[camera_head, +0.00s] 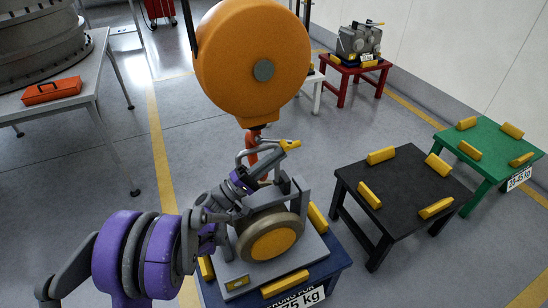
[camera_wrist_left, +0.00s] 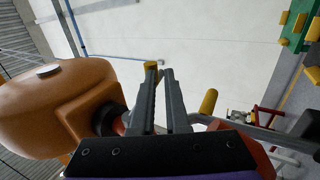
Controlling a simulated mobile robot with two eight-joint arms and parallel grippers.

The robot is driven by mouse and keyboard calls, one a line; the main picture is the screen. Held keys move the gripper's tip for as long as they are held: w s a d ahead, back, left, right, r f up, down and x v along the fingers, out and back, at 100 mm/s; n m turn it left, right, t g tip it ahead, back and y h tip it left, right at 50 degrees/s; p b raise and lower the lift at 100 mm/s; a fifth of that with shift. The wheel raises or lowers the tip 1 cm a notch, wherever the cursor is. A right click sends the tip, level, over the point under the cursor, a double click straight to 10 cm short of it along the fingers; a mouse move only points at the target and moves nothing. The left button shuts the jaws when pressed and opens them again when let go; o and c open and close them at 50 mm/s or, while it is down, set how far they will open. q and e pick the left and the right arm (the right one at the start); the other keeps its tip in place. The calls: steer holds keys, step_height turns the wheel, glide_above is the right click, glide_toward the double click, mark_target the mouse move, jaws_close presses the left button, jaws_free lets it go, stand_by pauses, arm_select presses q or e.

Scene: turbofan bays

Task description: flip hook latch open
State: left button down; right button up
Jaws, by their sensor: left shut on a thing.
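A large orange hoist body (camera_head: 252,62) hangs above the blue stand, and it also shows in the left wrist view (camera_wrist_left: 50,105). An orange-red hook (camera_head: 251,137) hangs under it, partly hidden by my arm and a grey bar. My left gripper (camera_head: 283,149) reaches up from the lower left beside the hook. I take this tab to be the hook latch's. Whether the latch is open is hidden. My right gripper is not in view.
Below the hook, a grey unit with a yellow round face (camera_head: 273,242) sits on a blue stand (camera_head: 335,262). A black table (camera_head: 400,185) and a green table (camera_head: 490,148) stand right. A grey table with an orange toolbox (camera_head: 52,91) stands left. Floor between is clear.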

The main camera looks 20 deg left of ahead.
arm_select(q)
steer(key=shift+f, duration=0.1)
steer(key=v, duration=1)
steer(key=shift+s+a+b, duration=0.25)
steer(key=shift+s+b, duration=0.05)
steer(key=shift+d, duration=0.1)
